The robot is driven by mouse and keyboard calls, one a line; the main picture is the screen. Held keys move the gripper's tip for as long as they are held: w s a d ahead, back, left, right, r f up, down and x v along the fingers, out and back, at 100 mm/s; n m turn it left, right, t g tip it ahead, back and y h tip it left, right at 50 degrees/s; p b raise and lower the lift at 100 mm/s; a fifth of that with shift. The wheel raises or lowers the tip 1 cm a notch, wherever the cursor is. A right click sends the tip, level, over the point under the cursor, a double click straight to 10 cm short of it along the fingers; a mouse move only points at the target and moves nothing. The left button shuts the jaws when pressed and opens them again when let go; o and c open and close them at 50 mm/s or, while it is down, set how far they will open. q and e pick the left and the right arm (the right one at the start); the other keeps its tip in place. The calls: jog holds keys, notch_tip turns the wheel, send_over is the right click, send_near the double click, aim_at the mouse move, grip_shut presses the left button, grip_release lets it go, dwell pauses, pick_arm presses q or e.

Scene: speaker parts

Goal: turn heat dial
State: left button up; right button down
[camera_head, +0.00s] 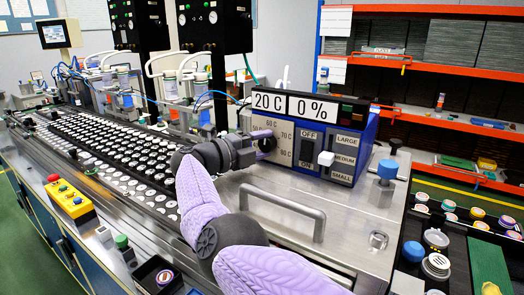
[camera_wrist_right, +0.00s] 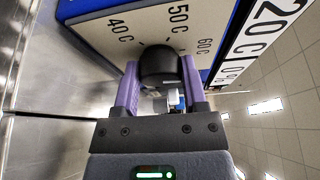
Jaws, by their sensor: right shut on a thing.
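The heat dial (camera_head: 267,144) is a black round knob on the grey front panel of a blue control box, with temperature marks around it. It also shows in the right wrist view (camera_wrist_right: 160,66), below the 50 C mark, with 40 C and 60 C on either side. My right gripper (camera_head: 262,141) is at the panel, its purple fingers (camera_wrist_right: 160,82) shut on the dial's two sides. The dial's lower part is hidden in the head view. The box's display (camera_head: 293,105) reads 20 C and 0 %. My left gripper is not in view.
Right of the dial are an OFF/ON switch (camera_head: 308,148) and a white slider (camera_head: 326,158) by LARGE, MEDIUM and SMALL. A metal handle (camera_head: 285,190) stands on the steel top in front. A blue knob (camera_head: 387,170) is to the right. Rows of small parts (camera_head: 120,140) fill the left.

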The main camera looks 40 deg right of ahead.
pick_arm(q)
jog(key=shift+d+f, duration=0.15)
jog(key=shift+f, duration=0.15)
pick_arm(e)
jog(key=shift+f+n, duration=0.1)
jog(key=shift+n, duration=0.4)
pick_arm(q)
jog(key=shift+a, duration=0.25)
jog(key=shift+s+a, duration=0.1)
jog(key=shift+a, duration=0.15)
pick_arm(e)
jog(key=shift+c, duration=0.7)
grip_release()
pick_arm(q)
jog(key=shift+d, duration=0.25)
